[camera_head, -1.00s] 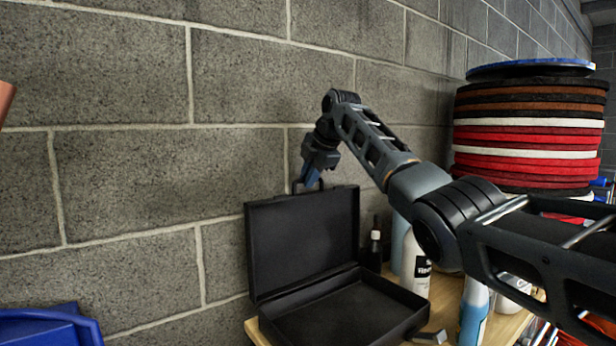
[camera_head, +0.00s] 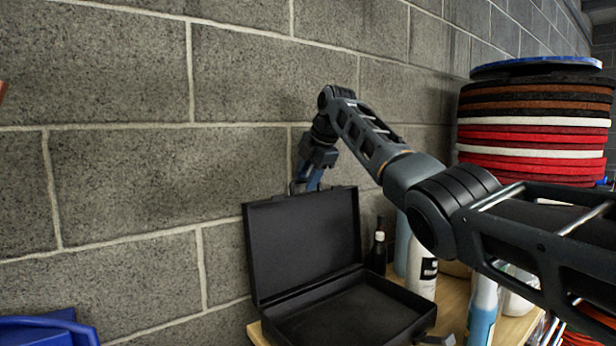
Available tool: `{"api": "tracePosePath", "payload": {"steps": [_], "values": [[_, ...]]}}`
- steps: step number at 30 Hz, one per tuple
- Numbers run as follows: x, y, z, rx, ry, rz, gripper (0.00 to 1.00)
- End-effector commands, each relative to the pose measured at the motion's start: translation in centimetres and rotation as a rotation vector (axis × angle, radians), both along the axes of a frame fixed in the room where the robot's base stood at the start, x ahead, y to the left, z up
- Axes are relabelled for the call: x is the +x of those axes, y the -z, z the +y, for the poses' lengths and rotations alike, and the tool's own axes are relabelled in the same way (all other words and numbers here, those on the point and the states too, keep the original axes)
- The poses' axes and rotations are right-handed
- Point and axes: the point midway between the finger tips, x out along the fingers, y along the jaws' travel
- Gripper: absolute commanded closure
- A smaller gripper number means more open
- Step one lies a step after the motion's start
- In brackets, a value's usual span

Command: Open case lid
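The black case (camera_head: 352,316) lies on a wooden table with its inside showing, and it looks empty. Its lid (camera_head: 304,240) stands up, roughly upright, along the back side by the wall. My gripper (camera_head: 306,186) is at the top edge of the lid, pointing down, with its blue fingers at or behind the handle area. The lid's edge hides the fingertips, so I cannot tell whether they are closed on the handle.
A dark bottle (camera_head: 378,249), a white bottle (camera_head: 421,268) and a blue-and-white bottle (camera_head: 482,308) stand right of the case. A tall stack of round pads (camera_head: 535,135) is at the right. The block wall (camera_head: 130,180) is close behind. A blue bin (camera_head: 45,328) is at lower left.

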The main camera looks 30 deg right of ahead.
Motion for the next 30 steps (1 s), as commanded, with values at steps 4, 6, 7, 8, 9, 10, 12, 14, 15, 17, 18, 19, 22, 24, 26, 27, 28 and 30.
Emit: {"api": "tracePosePath", "payload": {"steps": [4, 6, 7, 8, 9, 10, 12, 14, 15, 17, 18, 19, 22, 24, 26, 27, 28, 30], "values": [[0.0, 0.1, 0.0, 0.000, 0.001, 0.001, 0.61], [-0.1, 0.0, 0.0, 0.001, 0.001, 0.000, 0.61], [-0.1, -0.1, 0.0, 0.001, 0.001, 0.000, 0.61], [-0.2, -0.3, 0.0, 0.001, 0.001, -0.001, 0.61], [-0.4, -0.6, -0.1, 0.000, 0.000, -0.003, 0.61], [-0.6, -0.9, -0.1, 0.000, 0.000, -0.002, 0.61], [-1.1, -1.7, -0.1, -0.001, 0.000, -0.004, 0.61], [-1.6, -2.6, -0.1, -0.001, 0.001, -0.004, 0.61], [-2.0, -3.2, -0.2, -0.001, 0.001, -0.003, 0.61], [-2.5, -4.0, -0.2, 0.000, 0.001, -0.003, 0.61], [-2.8, -4.6, -0.2, 0.000, 0.001, -0.004, 0.61], [-3.0, -4.9, -0.2, 0.000, 0.001, -0.003, 0.61], [-3.6, -5.9, -0.1, 0.000, 0.000, -0.002, 0.61], [-3.9, -6.3, -0.1, -0.001, 0.001, 0.000, 0.61], [-4.0, -6.5, -0.1, -0.001, 0.001, 0.000, 0.61], [-4.0, -6.6, -0.1, 0.000, 0.000, 0.000, 0.61], [-4.1, -6.6, -0.1, 0.000, 0.000, 0.000, 0.61], [-4.1, -6.7, -0.1, 0.000, 0.000, 0.000, 0.61]]}}
